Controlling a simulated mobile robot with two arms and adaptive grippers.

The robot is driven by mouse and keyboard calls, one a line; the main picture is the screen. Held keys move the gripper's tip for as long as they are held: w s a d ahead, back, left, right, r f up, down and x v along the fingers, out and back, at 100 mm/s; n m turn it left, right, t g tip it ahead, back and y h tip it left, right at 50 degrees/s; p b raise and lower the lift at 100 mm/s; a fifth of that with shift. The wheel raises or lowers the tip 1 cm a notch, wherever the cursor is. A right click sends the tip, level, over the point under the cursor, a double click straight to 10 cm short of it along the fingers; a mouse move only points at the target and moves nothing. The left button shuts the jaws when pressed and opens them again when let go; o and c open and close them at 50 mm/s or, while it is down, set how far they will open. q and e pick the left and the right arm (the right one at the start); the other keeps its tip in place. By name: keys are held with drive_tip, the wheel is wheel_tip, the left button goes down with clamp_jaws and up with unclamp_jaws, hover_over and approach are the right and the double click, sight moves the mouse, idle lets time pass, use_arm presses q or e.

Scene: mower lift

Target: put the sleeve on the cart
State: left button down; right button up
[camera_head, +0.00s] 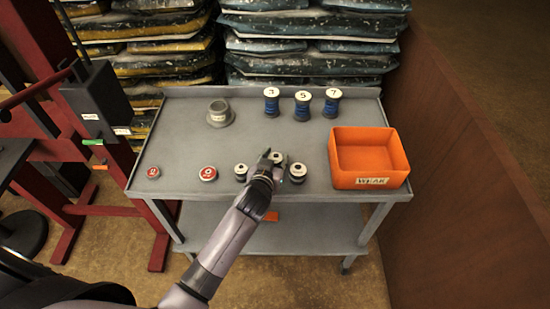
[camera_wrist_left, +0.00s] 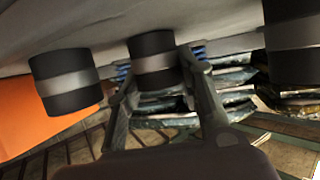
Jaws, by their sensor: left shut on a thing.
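The grey cart (camera_head: 316,193) stands ahead with several items on its top. My left gripper (camera_head: 275,158) is over the cart's front half, shut on a short black cylinder with a grey band (camera_wrist_left: 153,60). In the left wrist view its two fingers flank this cylinder. I cannot tell whether it touches the cart top. Two similar cylinders stand on either side, a left one (camera_head: 240,172) and a right one (camera_head: 297,173). A grey flanged, hollow piece (camera_head: 219,114) sits at the back left. I cannot tell which piece is the sleeve. My right gripper is not in view.
An orange bin (camera_head: 370,181) labelled "WEAK" stands on the cart's right side. Several blue spools (camera_head: 302,105) stand at the back. Two red-topped discs, one here (camera_head: 208,173), lie at the front left. A red frame (camera_head: 50,110) stands left and a brown wall (camera_head: 475,160) right.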

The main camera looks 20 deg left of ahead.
use_arm(q)
drive_tip(key=shift+r, duration=0.1)
drive_tip(key=c, duration=1.1)
unclamp_jaws()
drive_tip(key=shift+f, duration=0.2)
drive_tip(key=shift+r, duration=0.15)
drive_tip(key=b+v, duration=0.1)
drive_tip(key=v, duration=1.1)
drive_tip(key=shift+d, duration=0.1)
